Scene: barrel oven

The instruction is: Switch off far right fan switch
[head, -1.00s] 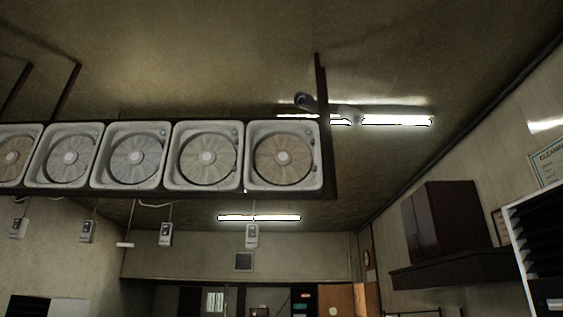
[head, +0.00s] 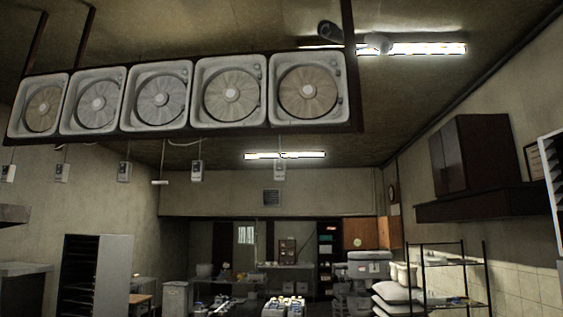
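A row of several square fans hangs from the ceiling in a dark frame. The far right fan (head: 307,88) is at the right end of the row. Small pale switch boxes hang on cords below the fans. The far right switch box (head: 279,172) hangs below the far right fan, and another switch box (head: 197,171) hangs to its left. The on or off state of the switches is too small to tell. Neither of my grippers is in the head view.
A dark wall cabinet (head: 474,155) sits over a shelf on the right wall. A wire rack (head: 455,270) with white sacks stands at lower right. A tall rack (head: 80,275) stands at lower left. Bottles and boxes (head: 285,306) are at lower middle.

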